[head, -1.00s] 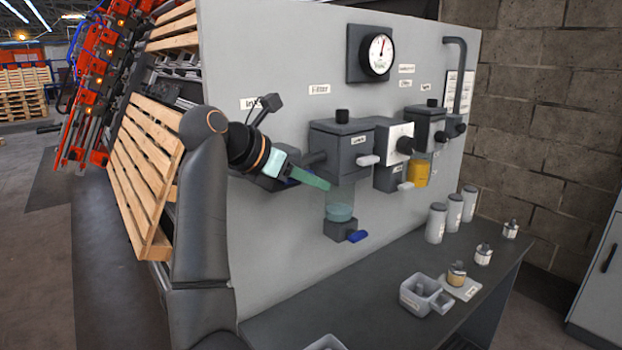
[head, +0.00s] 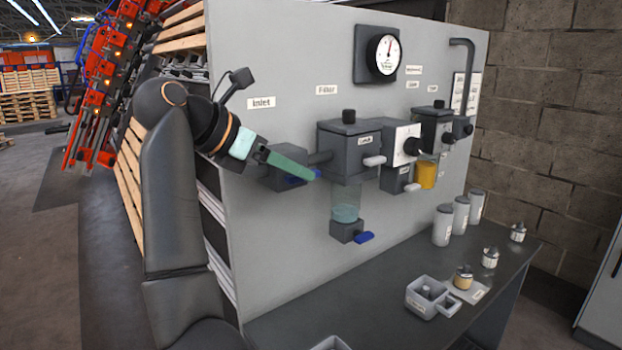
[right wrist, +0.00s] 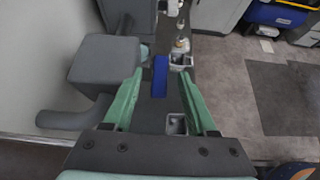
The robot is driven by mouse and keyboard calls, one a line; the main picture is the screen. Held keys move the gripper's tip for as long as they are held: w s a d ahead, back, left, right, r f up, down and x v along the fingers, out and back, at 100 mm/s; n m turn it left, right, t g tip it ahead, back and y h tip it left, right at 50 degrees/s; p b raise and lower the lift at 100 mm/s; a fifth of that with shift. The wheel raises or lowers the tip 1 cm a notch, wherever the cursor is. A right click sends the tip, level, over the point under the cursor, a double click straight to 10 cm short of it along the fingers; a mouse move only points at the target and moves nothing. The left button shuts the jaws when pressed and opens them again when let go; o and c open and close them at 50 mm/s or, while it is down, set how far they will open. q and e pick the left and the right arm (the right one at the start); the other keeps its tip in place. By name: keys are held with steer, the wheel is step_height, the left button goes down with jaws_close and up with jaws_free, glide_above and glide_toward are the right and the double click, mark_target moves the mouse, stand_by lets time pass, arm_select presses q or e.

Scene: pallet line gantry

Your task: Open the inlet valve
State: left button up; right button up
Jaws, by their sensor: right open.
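The inlet valve is a grey block (head: 275,182) on the panel below the "Inlet" label (head: 261,103). Its blue lever (head: 300,180) shows just under my right gripper (head: 314,174), whose green fingers partly cover the valve in the head view. In the right wrist view the right gripper (right wrist: 160,78) is open and empty. A blue lever (right wrist: 160,77) appears between its fingers, apart from both. A large grey block (right wrist: 105,62) is beside it on the left. I cannot tell whether the fingers are level with the lever in depth. My left gripper is out of view.
The filter housing (head: 347,142) is right of the valve, with a clear bowl (head: 345,203) and another blue lever (head: 364,237) below. A gauge (head: 383,54) hangs above. The bench (head: 330,305) holds grey canisters (head: 442,226), small bottles and a grey tray (head: 427,303).

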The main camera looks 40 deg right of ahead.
steer(key=p+v, duration=0.5)
steer(key=shift+a+r, duration=0.25)
steer(key=shift+f, duration=0.1)
stand_by(0.5)
